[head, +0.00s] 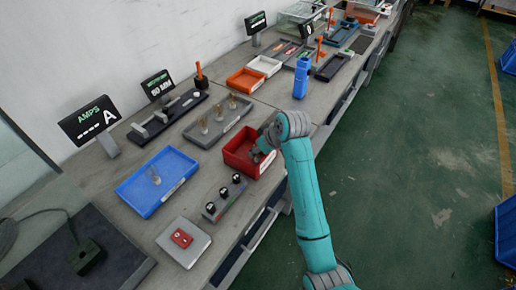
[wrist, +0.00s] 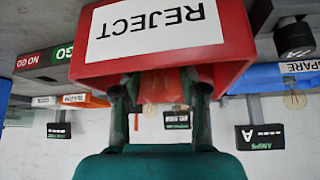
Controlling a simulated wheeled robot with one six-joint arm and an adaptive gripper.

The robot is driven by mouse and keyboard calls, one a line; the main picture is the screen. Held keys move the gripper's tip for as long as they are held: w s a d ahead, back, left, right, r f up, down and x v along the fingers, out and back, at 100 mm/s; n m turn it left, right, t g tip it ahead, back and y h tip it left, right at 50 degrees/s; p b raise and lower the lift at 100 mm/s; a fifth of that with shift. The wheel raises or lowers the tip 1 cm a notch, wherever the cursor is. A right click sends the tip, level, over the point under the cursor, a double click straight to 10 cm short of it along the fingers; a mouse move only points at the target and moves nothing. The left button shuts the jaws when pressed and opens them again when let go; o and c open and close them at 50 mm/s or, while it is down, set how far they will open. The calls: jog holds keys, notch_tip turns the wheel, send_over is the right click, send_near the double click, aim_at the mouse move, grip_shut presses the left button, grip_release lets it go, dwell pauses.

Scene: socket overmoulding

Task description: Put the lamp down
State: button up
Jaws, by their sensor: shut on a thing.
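My gripper (head: 262,150) reaches down at the red bin (head: 238,166), and its fingers are partly hidden by the bin and my wrist. In the wrist view the picture is upside down, and the red bin (wrist: 245,50) carries a white REJECT label. The two fingers of my gripper (wrist: 160,95) show below the bin's wall, apart around a pale, glassy lamp (wrist: 160,86). The lamp is mostly hidden by the bin wall and the gripper. I cannot tell whether it touches the bin floor.
A grey tray (head: 190,136) with several upright lamps stands behind the bin. A blue tray (head: 133,203) holding one lamp lies to the left. A grey strip with black sockets (head: 223,197) stands in front. A blue upright object (head: 301,78) stands to the right.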

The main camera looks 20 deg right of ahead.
jog(key=o, duration=1)
jog(key=shift+f, duration=0.1)
jog(key=v, duration=1.2)
